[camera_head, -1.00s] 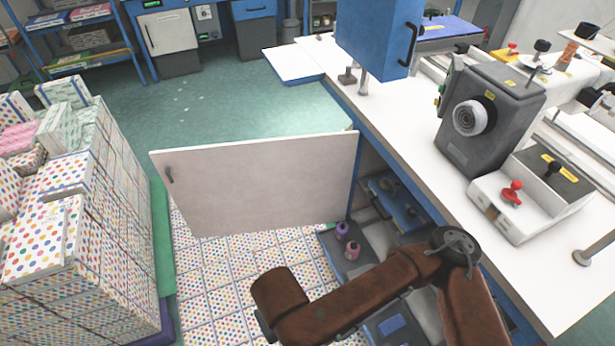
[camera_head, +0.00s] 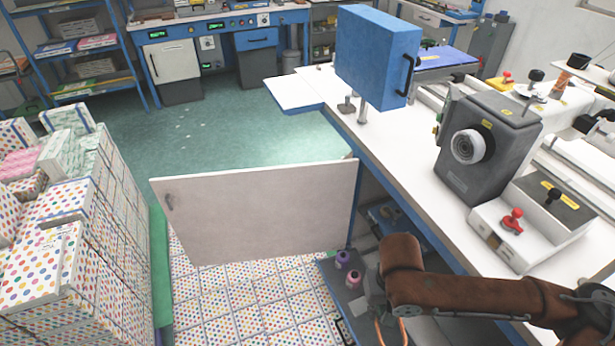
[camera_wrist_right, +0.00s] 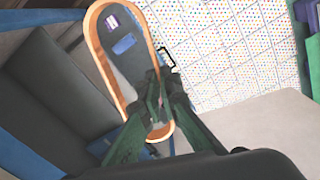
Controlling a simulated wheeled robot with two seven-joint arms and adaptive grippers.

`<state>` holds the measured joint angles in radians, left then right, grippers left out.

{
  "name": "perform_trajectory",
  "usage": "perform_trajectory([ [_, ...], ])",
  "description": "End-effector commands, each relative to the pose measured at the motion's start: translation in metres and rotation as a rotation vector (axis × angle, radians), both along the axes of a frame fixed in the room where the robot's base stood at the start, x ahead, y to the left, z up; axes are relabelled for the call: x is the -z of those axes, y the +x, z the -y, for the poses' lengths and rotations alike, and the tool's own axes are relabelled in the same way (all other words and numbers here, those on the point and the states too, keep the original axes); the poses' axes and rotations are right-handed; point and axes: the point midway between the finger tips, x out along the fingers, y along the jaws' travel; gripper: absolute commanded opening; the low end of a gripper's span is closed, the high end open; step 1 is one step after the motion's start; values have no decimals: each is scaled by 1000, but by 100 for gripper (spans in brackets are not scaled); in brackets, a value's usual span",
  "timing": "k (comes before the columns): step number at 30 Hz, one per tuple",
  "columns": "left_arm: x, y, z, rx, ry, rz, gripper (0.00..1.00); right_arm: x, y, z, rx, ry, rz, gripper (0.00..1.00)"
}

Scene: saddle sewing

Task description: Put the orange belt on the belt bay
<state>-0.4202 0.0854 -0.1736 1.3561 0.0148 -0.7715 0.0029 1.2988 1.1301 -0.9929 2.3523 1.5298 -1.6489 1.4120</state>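The orange belt (camera_wrist_right: 96,50) shows in the right wrist view as a long oval loop with an orange edge. My right gripper (camera_wrist_right: 160,77) has its dark fingers close together over the loop's near end and appears shut on it. In the head view the right gripper (camera_head: 372,288) is at the open cupboard under the white bench, and part of the belt (camera_head: 377,332) shows as a thin orange line below it, cut off by the frame. I cannot pick out the belt bay for certain. My left gripper is not in view.
An open white cupboard door (camera_head: 255,215) stands left of my right arm. Purple and pink spools (camera_head: 343,259) sit by the cupboard. The white bench (camera_head: 400,165) carries a blue box (camera_head: 372,50) and a grey machine (camera_head: 485,140). Stacked dotted boxes (camera_head: 60,250) fill the left.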

Motion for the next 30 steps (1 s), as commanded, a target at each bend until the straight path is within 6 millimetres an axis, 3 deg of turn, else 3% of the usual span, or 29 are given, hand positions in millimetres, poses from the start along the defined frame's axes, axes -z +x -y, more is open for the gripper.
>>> perform_trajectory([
  [6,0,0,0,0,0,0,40,-10,12,45,84,-2,2,0],
  [20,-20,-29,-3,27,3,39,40,-92,10,37,65,-1,23,0],
  [24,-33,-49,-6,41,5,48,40,-126,11,37,66,0,24,0],
  [30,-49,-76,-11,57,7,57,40,-155,10,37,69,1,13,0],
])
